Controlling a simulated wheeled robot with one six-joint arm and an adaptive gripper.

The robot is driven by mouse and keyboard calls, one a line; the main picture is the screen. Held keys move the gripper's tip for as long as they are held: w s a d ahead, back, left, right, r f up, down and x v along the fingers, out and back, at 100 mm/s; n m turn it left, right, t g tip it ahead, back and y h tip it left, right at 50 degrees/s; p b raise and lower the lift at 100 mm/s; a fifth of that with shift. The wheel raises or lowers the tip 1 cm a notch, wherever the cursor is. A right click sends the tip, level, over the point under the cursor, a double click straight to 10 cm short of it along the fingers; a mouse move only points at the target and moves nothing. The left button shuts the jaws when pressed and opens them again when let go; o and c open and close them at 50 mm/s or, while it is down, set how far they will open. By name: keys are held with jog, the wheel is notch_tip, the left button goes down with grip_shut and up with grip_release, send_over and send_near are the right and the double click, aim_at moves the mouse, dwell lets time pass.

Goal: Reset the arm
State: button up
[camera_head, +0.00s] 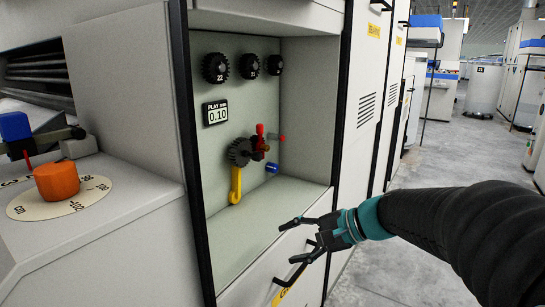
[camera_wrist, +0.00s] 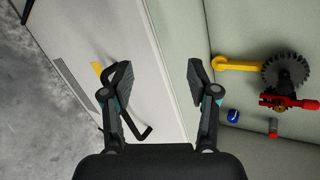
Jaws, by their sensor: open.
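My gripper (camera_head: 297,240) is open and empty. In the head view it hangs at the front of the recess, near the lower right end of its ledge (camera_head: 254,222). In the wrist view the two fingers (camera_wrist: 158,85) stand apart with nothing between them. My dark sleeved arm reaches in from the right, with a teal band at the wrist.
The recess holds a toothed gear (camera_head: 239,152), a yellow hook-shaped handle (camera_head: 236,186), a red lever (camera_head: 260,134) and a blue knob (camera_head: 271,168). Spare gears (camera_head: 215,68) hang above. A black drawer handle (camera_wrist: 121,85) lies close to my gripper. The floor (camera_head: 440,145) at right is open.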

jog(key=s+d+n+h+p, duration=0.1)
jog(key=s+d+n+h, duration=0.2)
jog(key=s, duration=0.3)
jog(key=s+d+f+n+t+h+p, duration=0.1)
jog(key=s+d+n+h, duration=0.2)
jog(key=s, duration=0.4)
jog(key=s+d+f+n+h, duration=0.1)
jog(key=s+d+n+h, duration=0.1)
jog(key=s+d+h, duration=0.3)
jog(key=shift+s+n+p, duration=0.4)
jog(key=shift+s, duration=0.7)
jog(key=shift+c, duration=0.3)
